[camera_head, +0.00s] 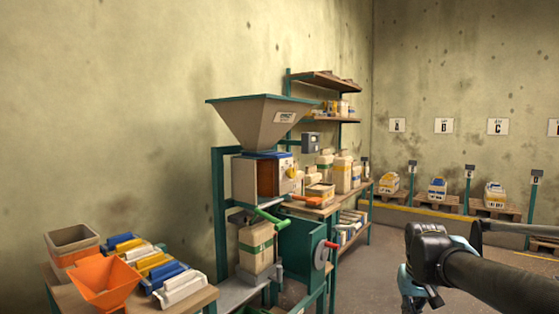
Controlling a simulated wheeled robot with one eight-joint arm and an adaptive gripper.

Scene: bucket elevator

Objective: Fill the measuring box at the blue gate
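A grey flared hopper (262,118) stands on a green frame left of centre. Under it is a pale measuring box (244,180) with a brown front window (267,178); I cannot tell what the brown is. A blue strip, seemingly the blue gate (264,155), lies along the box's top, under the hopper. My gripper (414,287) is at the lower right, well apart from the machine. Its fingers are partly hidden, and no held thing shows.
Shelves and pallets line the back. Floor shows between machine and gripper.

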